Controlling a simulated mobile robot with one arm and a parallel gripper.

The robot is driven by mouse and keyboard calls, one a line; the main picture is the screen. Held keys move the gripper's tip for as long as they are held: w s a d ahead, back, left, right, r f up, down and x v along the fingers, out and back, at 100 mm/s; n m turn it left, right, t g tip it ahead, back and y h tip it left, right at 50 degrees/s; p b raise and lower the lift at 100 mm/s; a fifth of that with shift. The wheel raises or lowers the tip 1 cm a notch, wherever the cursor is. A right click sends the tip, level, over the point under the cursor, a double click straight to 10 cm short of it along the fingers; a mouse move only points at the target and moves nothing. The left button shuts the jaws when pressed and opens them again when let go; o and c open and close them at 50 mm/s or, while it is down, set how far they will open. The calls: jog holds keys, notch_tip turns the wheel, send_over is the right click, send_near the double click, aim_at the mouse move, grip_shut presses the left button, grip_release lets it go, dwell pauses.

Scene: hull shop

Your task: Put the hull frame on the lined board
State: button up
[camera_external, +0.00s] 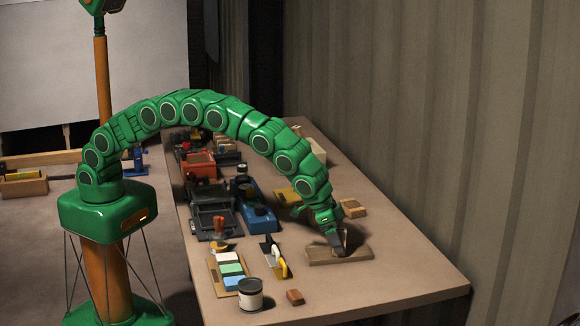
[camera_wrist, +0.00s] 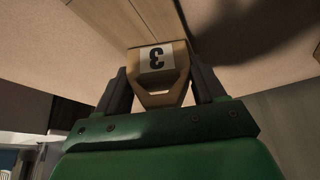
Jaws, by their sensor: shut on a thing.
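My gripper (camera_external: 338,246) reaches down to the right front part of the bench. It is shut on the hull frame, a pale wooden piece (camera_wrist: 178,58) with a white label bearing a dark 3, upside down in the wrist view. The dark fingers of my gripper (camera_wrist: 159,72) stand on both sides of it. In the external view the frame is mostly hidden by the fingers. A flat wooden board (camera_external: 318,257), likely the lined board, lies directly below the fingers; its lines are too small to see. I cannot tell whether the frame touches the board.
A white-labelled jar (camera_external: 250,296) and a small brown block (camera_external: 295,297) stand at the front. A tray of coloured blocks (camera_external: 230,270) and a yellow-handled tool (camera_external: 284,267) lie to the left. Wooden blocks (camera_external: 352,208) lie behind. The bench is clear right of the board.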

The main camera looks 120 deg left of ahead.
jog(key=o, duration=1.1)
jog(key=shift+f, duration=0.1)
jog(key=v, duration=1.1)
jog(key=s+d+r+g, duration=0.1)
jog(key=s+r, duration=0.6)
jog(key=s, duration=0.5)
jog(key=s+d+m+g, duration=0.1)
jog(key=s+d, duration=0.1)
jog(key=s, duration=1.6)
jog(key=s+d+r+m+g+h, duration=0.1)
jog(key=s+d+m+g, duration=0.1)
jog(key=s, duration=1.6)
jog(key=s+d+r+m+g, duration=0.1)
jog(key=s+d+g, duration=0.1)
jog(key=s, duration=1.6)
jog(key=shift+s+d+r+m+h, duration=0.2)
jog(key=shift+d+m+h, duration=0.1)
jog(key=shift+d+h, duration=0.1)
